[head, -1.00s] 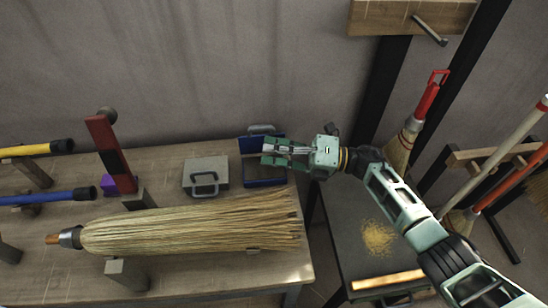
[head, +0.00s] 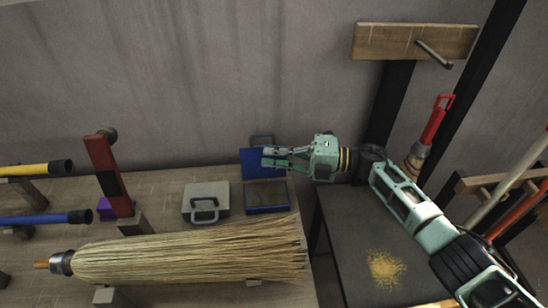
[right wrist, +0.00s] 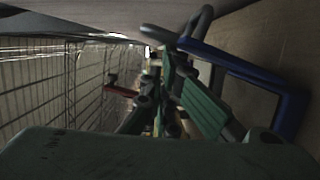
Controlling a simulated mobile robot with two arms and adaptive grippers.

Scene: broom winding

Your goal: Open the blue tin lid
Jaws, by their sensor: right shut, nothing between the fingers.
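The blue tin (head: 266,209) sits at the right end of the wooden table. Its blue lid (head: 252,165) stands raised at the back, with a grey handle on its far edge, so the tin's inside shows. My right gripper (head: 268,157) is shut and empty, just in front of the raised lid, and hides part of it. Whether it touches the lid cannot be told. In the right wrist view, green finger parts (right wrist: 190,95) fill the middle, with a blue frame-like edge of the tin (right wrist: 285,105) at the right. My left gripper is not in view.
A closed grey tin (head: 190,200) with a handle is just left of the blue one. A large straw broom head (head: 190,252) lies in front. A red upright piece (head: 108,170) stands further left. A dark lower surface (head: 345,240) with yellowish bits is at the right.

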